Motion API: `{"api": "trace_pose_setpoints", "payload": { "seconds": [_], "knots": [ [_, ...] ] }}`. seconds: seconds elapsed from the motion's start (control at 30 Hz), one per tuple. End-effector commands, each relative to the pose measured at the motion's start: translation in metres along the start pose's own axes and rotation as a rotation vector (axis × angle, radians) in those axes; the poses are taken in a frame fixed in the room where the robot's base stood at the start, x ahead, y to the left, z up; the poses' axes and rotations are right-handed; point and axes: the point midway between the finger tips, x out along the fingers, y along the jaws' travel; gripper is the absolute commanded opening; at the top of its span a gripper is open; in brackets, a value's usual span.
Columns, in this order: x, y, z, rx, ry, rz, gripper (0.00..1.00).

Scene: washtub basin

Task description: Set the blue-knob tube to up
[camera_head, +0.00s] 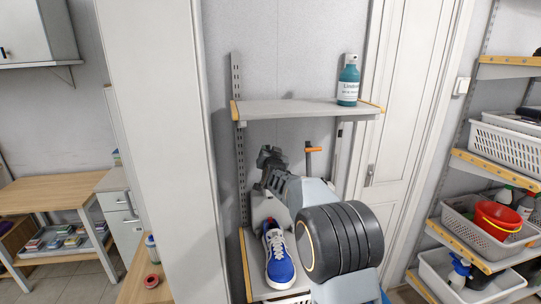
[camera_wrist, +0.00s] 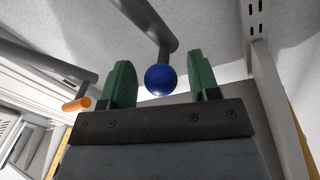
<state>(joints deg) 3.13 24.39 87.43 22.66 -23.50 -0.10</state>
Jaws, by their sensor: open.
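The blue knob (camera_wrist: 159,80) is a ball on the end of a dark grey tube (camera_wrist: 160,35), seen in the wrist view. My gripper (camera_wrist: 160,62) has its two green fingers open on either side of the knob, with a visible gap on both sides. The knob is not held. In the head view my gripper (camera_head: 269,156) is under the upper shelf near the wall, and the blue knob is hidden there. How the tube points relative to upright is hard to tell from the tilted wrist view.
A second tube with an orange tip (camera_wrist: 76,104) is left of the fingers in the wrist view; its orange end (camera_head: 314,150) is right of my gripper in the head view. The upper shelf (camera_head: 290,109) carries a teal bottle (camera_head: 348,82). A blue shoe (camera_head: 279,262) stands below.

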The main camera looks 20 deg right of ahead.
Motion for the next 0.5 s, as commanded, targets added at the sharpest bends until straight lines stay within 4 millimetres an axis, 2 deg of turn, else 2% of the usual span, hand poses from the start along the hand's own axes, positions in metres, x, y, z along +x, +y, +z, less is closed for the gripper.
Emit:
{"api": "trace_pose_setpoints", "payload": {
  "seconds": [0.17, 0.27, 0.5],
  "knots": [
    [-0.005, -0.001, 0.001, 0.0, -0.001, -0.002, 0.56],
    [-0.017, -0.001, 0.002, -0.001, 0.0, -0.003, 0.56],
    [-0.064, 0.0, 0.003, 0.001, 0.001, -0.003, 0.56]
  ]
}}
